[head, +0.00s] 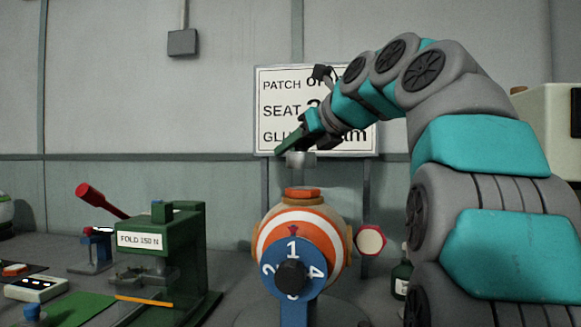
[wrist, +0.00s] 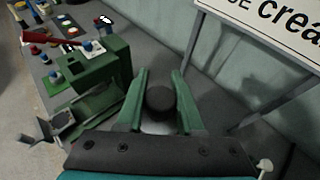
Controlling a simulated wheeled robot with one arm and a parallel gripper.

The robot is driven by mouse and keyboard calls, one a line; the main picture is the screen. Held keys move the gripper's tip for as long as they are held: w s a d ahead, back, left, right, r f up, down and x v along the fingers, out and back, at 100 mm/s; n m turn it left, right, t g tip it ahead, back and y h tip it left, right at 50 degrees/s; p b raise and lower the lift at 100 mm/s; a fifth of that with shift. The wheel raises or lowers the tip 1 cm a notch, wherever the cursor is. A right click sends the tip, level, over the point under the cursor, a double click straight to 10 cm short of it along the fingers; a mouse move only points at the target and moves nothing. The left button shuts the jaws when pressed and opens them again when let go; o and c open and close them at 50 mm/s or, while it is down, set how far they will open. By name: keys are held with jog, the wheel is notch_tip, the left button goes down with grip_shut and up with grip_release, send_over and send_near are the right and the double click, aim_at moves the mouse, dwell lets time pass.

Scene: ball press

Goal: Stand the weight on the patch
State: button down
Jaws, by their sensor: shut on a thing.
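The weight (head: 300,159) is a small silvery cylinder, and in the wrist view its dark round knob (wrist: 160,98) shows between the green fingers. My gripper (head: 290,143) is shut on the weight, and its fingers also show in the wrist view (wrist: 160,76). The patch (head: 302,192) is an orange piece on top of the orange and white ball (head: 328,229). In the head view the weight hangs above the patch with a visible gap. The patch does not show in the wrist view.
A blue numbered dial (head: 291,252) stands in front of the ball. A green press (head: 180,250) labelled "FOLD 150 N", with a red lever, stands to the left. A dark bottle (head: 401,276) stands right of the ball. A sign (head: 281,98) stands behind, partly covered by my arm.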

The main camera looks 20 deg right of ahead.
aim_at(296, 164)
jog(key=shift+w+d, duration=0.15)
jog(key=shift+d, duration=0.1)
jog(key=shift+f, duration=0.3)
jog(key=shift+f+b, duration=0.65)
jog(key=shift+f, duration=0.9)
jog(key=c, duration=0.5)
grip_release()
jog(key=shift+f, duration=0.1)
jog(key=shift+c, duration=0.2)
jog(key=shift+s+r, duration=0.25)
jog(key=shift+r, duration=0.05)
jog(key=p+v, duration=0.1)
jog(key=v, duration=1)
jog(key=shift+s, duration=0.2)
